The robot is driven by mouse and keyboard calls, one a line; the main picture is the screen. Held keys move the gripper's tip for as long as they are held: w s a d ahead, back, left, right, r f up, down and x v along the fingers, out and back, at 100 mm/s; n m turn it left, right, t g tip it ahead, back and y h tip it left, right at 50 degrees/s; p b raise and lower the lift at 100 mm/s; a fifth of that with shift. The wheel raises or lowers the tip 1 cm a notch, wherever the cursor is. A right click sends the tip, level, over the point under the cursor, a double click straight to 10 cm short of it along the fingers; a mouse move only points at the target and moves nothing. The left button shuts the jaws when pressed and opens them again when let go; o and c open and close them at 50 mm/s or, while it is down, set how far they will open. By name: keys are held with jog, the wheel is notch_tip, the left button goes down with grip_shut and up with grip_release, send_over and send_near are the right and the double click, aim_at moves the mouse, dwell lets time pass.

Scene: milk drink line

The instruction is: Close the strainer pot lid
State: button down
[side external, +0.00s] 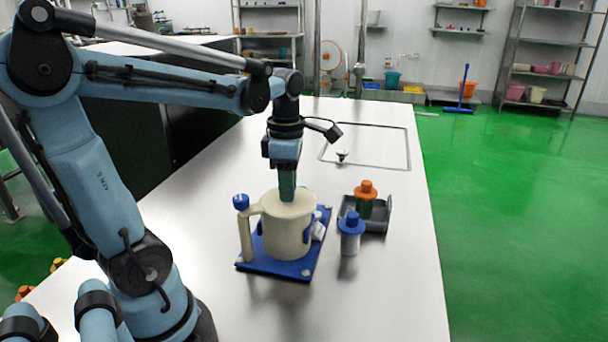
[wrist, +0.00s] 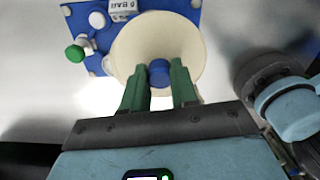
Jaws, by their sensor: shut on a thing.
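The cream strainer pot (side external: 285,235) stands upright on a blue base plate (side external: 255,262), its handle (side external: 246,232) on the left. The pale round lid (side external: 299,207) is at the pot's top; it fills much of the wrist view (wrist: 135,45). I cannot tell whether it sits fully down on the rim. My gripper (side external: 287,196) points straight down over the lid. In the wrist view its green fingers (wrist: 158,80) are shut on the lid's blue knob (wrist: 158,70). The fingers hide the knob in the side view.
A blue-capped bottle (side external: 350,235) stands right of the plate. An orange-capped green bottle (side external: 366,197) stands in a dark grey tray (side external: 378,222) behind it. A blue-topped piece (side external: 241,202) is beside the handle's top. The table's front right is clear.

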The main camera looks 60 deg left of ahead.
jog(key=shift+a+n, duration=0.75)
jog(key=shift+n, duration=0.15)
jog(key=shift+a, duration=0.15)
jog(key=c, duration=0.9)
grip_release()
jog(key=shift+o, duration=0.2)
notch_tip(320, 180, up, 12)
